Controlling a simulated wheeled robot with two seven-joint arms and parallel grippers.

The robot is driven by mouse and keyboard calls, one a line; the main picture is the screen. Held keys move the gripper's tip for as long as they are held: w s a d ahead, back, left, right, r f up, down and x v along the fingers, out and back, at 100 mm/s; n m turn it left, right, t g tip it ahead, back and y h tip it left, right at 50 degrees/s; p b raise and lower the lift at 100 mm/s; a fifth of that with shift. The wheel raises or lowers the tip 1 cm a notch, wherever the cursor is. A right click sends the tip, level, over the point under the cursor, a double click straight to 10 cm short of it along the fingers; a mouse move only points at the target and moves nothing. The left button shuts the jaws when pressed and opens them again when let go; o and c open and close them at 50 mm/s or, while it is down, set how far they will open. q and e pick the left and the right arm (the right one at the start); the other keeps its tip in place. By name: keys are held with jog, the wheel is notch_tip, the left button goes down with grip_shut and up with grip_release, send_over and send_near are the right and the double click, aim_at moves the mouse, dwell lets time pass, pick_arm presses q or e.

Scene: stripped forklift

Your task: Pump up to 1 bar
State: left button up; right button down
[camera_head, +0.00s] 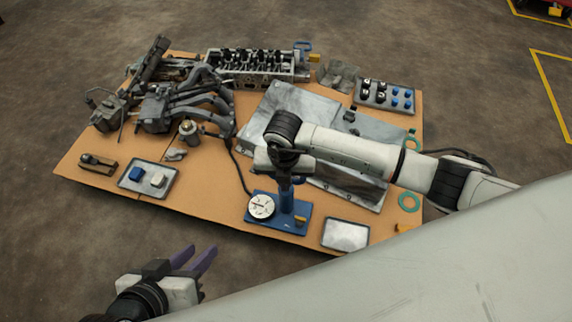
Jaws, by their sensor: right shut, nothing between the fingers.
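The hand pump (287,200) has a blue upright cylinder on a blue base plate near the front edge of the board. Its round white dial gauge (262,206) sits at the left end of the base, with a dark hose running up and left. The needle is too small to read. My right gripper (285,182) points down directly over the pump, shut and empty. Its wrist hides the pump's top, so I cannot tell whether it touches the handle. My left gripper (200,257) is open and empty, in front of the board at the lower left.
The brown board (210,195) carries an engine part with pipes (190,105), a cylinder head (255,68) and grey plates (290,105). A tray with blue and white blocks (148,178) lies left, an empty tray (346,234) right of the pump. Bare board lies left of the gauge.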

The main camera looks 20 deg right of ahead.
jog(key=shift+r, duration=0.1)
